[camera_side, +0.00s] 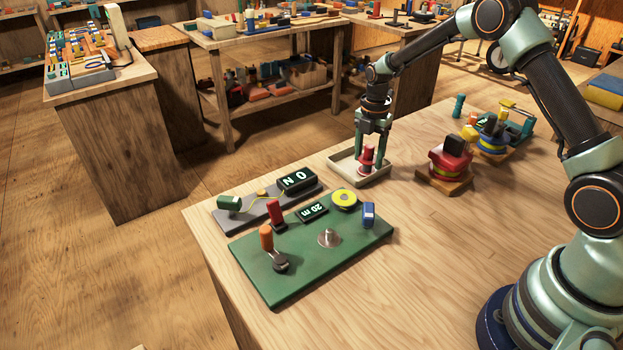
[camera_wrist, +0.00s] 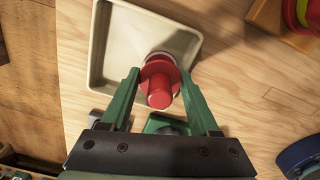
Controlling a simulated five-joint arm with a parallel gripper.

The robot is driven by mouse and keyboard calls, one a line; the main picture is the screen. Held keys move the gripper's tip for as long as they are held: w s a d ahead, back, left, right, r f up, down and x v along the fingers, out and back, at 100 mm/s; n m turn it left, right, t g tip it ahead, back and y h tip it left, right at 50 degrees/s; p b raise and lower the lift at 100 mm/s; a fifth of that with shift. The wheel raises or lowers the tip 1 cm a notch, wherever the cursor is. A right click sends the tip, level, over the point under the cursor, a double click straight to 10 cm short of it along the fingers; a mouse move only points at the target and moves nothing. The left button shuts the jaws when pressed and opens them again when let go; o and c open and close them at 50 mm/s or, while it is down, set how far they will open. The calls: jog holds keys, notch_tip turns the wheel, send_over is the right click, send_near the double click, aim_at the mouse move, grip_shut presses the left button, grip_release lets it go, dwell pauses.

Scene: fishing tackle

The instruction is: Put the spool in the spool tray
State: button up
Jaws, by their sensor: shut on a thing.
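The red spool (camera_side: 367,158) is upright between the two green fingers of my gripper (camera_side: 371,160), which is shut on it. In the wrist view, the spool (camera_wrist: 159,91) shows its round red top and a wider disc beneath, between the fingertips (camera_wrist: 160,75). The shallow cream spool tray (camera_side: 343,170) lies on the table under my gripper. The spool is low over the tray, within its rim as seen from the side. In the wrist view it is near the lower right part of the tray (camera_wrist: 97,50). I cannot tell whether it touches the tray floor.
A green board (camera_side: 285,285) with a metal peg, a yellow reel, a lever and a "20 m" display lies at the front left. A grey strip with an "ON" display (camera_side: 297,179) lies behind it. A red stacked piece (camera_side: 450,155) stands right of the tray.

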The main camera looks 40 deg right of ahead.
jog(key=shift+f, duration=0.15)
jog(key=o, duration=1.4)
